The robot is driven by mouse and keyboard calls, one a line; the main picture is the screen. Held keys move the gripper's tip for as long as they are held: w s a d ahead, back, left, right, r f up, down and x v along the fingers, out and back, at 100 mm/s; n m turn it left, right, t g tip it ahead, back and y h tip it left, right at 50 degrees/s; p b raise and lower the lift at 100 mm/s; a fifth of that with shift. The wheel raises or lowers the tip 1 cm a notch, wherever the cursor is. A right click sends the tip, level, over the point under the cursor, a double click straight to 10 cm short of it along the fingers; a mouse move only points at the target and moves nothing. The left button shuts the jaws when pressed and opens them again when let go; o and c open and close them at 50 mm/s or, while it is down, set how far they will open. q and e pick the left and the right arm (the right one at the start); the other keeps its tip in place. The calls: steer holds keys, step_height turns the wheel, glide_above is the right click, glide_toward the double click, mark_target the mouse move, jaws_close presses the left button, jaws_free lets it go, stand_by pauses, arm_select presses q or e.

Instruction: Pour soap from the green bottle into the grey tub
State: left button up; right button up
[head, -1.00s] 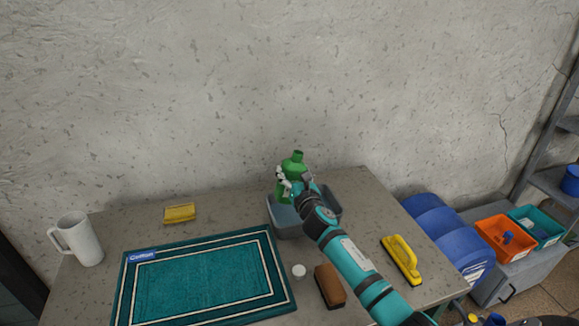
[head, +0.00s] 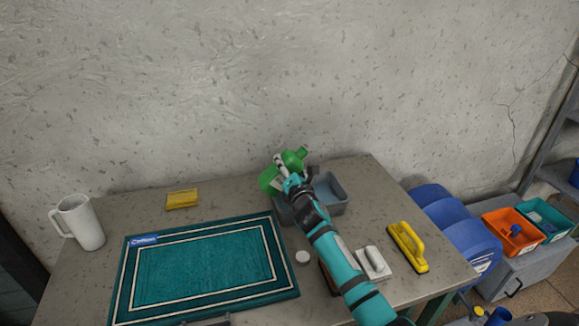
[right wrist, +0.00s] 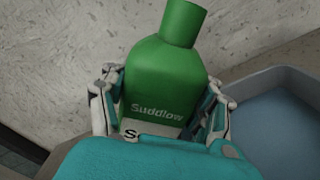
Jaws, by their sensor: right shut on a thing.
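The green bottle (head: 295,158) is tilted in the head view, its neck pointing right, over the left and back part of the grey tub (head: 340,207). My right gripper (head: 281,172) is shut on the bottle's body and holds it above the table. In the right wrist view the bottle (right wrist: 168,80) sits between both fingers of the gripper (right wrist: 163,103), with its label facing the camera. The tub (right wrist: 275,75) is to the right there, with a bluish inside. No soap stream shows. My left gripper is not clearly in view.
A teal mat (head: 205,265) covers the table's front left. A small white disc (head: 302,257), a white-handled block (head: 374,262) and a yellow brush (head: 408,247) lie near my right arm.

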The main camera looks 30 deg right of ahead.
arm_select(q)
steer(key=shift+s+f, duration=0.1)
steer(key=shift+s, duration=0.15)
arm_select(e)
steer(key=shift+a+f+m+b, duration=0.2)
steer(key=shift+f+m+b, duration=0.15)
steer(key=shift+m, duration=0.35)
steer(key=shift+w+m, duration=0.1)
steer(key=shift+m, duration=0.2)
arm_select(q)
steer(key=shift+s+f, duration=0.3)
steer(key=shift+f, duration=0.05)
arm_select(e)
steer(key=shift+a+f+m+b, duration=0.1)
steer(key=shift+f+m+b, duration=0.2)
steer(key=shift+f+m, duration=0.1)
arm_select(q)
steer(key=shift+w+f, duration=0.1)
steer(key=shift+f, duration=0.25)
arm_select(e)
steer(key=shift+a+m, duration=0.1)
steer(key=shift+m, duration=0.3)
